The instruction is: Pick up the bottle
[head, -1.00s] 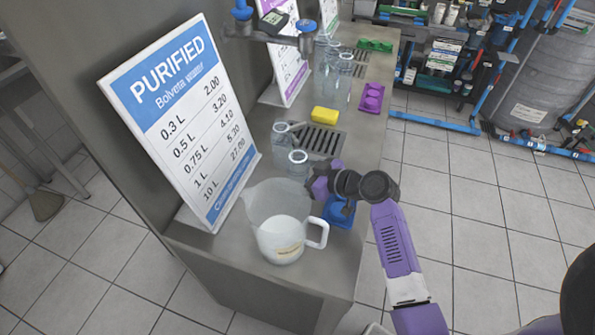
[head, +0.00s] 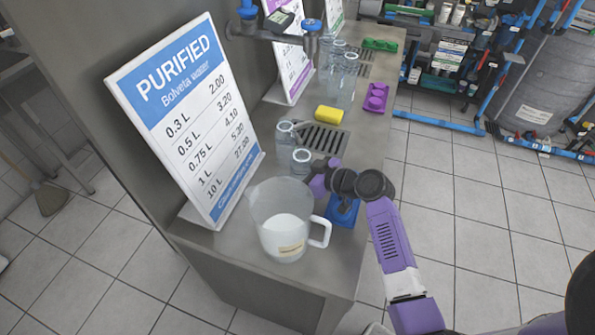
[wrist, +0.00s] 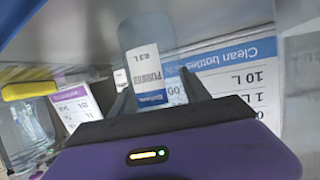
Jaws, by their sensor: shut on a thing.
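A clear bottle with a white and blue 0.3 L label (wrist: 150,68) stands between my fingers in the wrist view. My gripper (wrist: 156,92) is shut on it; its dark fingers sit on either side of the lower part. In the head view my purple gripper (head: 320,182) is low over the counter, beside the nearer of two small clear bottles (head: 301,162). That bottle looks upright, its lower part partly hidden by my gripper. The second small bottle (head: 285,135) stands just behind it.
A clear measuring jug (head: 283,232) stands close in front of my gripper. The PURIFIED price sign (head: 190,120) is to the left. A yellow sponge (head: 333,115), a drain grate (head: 322,138), taller bottles (head: 342,85) and a purple holder (head: 376,97) lie farther back.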

